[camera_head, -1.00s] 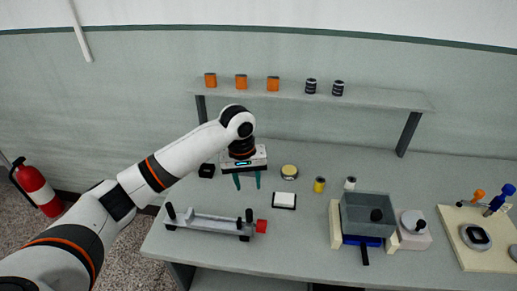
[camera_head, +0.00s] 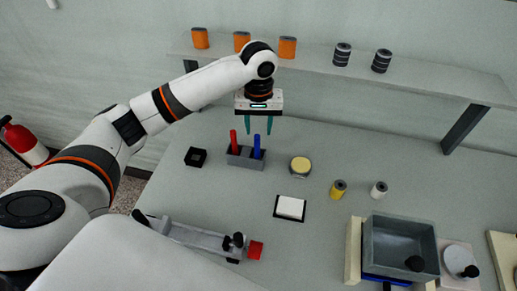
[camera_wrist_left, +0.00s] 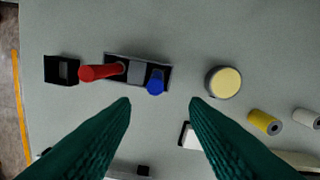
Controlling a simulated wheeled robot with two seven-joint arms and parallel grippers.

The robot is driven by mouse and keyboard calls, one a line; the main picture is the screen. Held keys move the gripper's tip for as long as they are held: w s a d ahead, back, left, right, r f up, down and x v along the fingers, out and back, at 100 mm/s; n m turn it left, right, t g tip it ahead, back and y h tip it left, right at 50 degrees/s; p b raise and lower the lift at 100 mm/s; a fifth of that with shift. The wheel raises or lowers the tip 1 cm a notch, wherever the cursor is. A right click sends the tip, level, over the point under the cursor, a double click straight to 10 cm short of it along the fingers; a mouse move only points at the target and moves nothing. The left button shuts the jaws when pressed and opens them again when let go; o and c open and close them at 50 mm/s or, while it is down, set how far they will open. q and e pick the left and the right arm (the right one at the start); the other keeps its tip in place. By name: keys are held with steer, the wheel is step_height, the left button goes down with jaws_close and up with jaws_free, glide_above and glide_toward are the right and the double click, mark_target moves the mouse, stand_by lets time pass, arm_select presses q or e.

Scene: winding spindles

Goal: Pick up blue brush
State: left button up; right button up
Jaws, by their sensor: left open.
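The blue brush (camera_head: 257,146) stands upright in a grey holder (camera_head: 246,163) on the table, beside a red brush (camera_head: 233,140). In the left wrist view the blue brush (camera_wrist_left: 156,82) is seen from above, at the right end of the holder (camera_wrist_left: 138,73), beyond and between the fingertips. The red brush (camera_wrist_left: 101,72) leans to the left there. My left gripper (camera_head: 258,130) is open and empty, its teal fingers pointing down near the top of the blue brush. It also fills the lower part of the wrist view (camera_wrist_left: 160,101). My right gripper is not seen.
A small black block (camera_head: 195,157) lies left of the holder. A round yellow-topped tin (camera_head: 300,167), a white pad (camera_head: 290,207), a yellow spool (camera_head: 338,189) and a white spool (camera_head: 378,190) are to the right. A shelf (camera_head: 420,88) with spools runs behind.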

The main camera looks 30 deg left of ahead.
mark_target(257, 143)
arm_select(q)
step_height(257, 143, down, 4)
steer(key=shift+a+r+p, duration=0.1)
steer(key=shift+r+p, duration=0.1)
steer(key=shift+p, duration=0.1)
steer(key=f, duration=0.1)
steer(key=f+p, duration=0.1)
steer(key=f, duration=0.2)
steer(key=shift+w+a+f, duration=0.15)
steer(key=shift+w+a, duration=0.2)
steer(key=shift+a, duration=0.05)
steer(key=shift+f, duration=0.25)
steer(key=shift+c, duration=0.7)
jaws_close()
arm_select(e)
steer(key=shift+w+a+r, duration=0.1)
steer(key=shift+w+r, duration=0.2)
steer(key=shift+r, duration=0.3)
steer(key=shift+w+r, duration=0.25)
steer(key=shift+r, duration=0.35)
